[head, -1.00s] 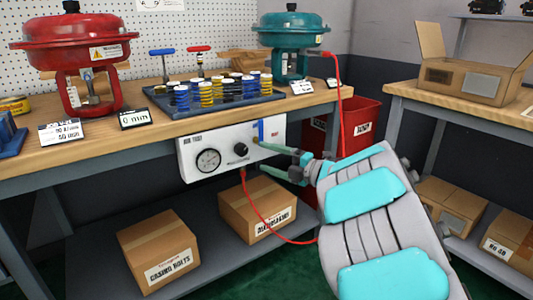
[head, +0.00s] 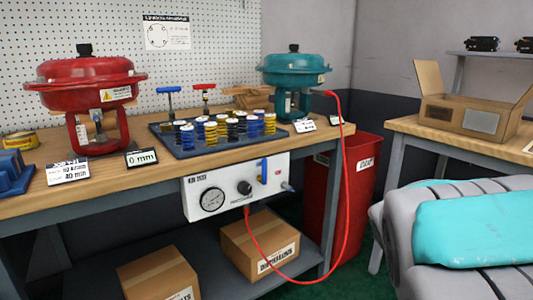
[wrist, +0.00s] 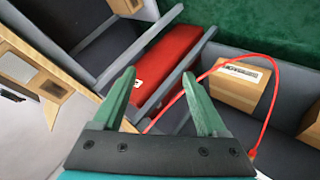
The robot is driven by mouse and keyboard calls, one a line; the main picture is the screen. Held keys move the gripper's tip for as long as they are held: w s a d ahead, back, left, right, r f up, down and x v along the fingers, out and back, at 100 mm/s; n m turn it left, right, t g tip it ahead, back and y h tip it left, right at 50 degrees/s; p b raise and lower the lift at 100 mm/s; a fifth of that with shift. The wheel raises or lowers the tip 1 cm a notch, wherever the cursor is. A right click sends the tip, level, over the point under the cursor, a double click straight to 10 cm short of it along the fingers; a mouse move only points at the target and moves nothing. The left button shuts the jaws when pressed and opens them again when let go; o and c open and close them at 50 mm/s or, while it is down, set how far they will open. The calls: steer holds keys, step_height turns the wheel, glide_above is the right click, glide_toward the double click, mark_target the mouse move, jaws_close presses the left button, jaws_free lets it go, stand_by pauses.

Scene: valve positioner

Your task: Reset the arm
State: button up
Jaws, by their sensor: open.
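My arm, grey with turquoise pads, fills the lower right of the head view; my gripper is out of that view. In the wrist view my gripper (wrist: 160,100) shows two green fingers spread apart with nothing between them. Beyond the fingers are the red bin (wrist: 170,62) and the red hose (wrist: 268,105). In the head view, the white air test box (head: 235,186) hangs on the front of the workbench (head: 110,195), with a gauge, a black knob and a blue lever. The red hose (head: 344,170) runs from the box to the teal valve actuator (head: 294,70).
A red valve actuator (head: 85,85) stands on the bench at left, near a 0 mm display (head: 141,157). A tray (head: 185,150) holds several springs. Cardboard boxes (head: 258,245) sit on the lower shelf. A red bin (head: 350,200) stands beside the bench; another table (head: 400,133) is at right.

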steer(key=s+a+f+m+g+y, duration=0.1)
steer(key=s+a+f+g, duration=0.2)
steer(key=s, duration=0.8)
steer(key=s+a+f+m+g+y, duration=0.1)
steer(key=s+a, duration=0.5)
steer(key=s, duration=0.6)
steer(key=s+a+f+m+g+y+p, duration=0.1)
steer(key=s+a+f+g, duration=0.4)
steer(key=s, duration=0.7)
steer(key=shift+a+f+m+g+y, duration=0.25)
steer(key=shift+f+m+g+y, duration=0.25)
steer(key=shift+g+y, duration=0.5)
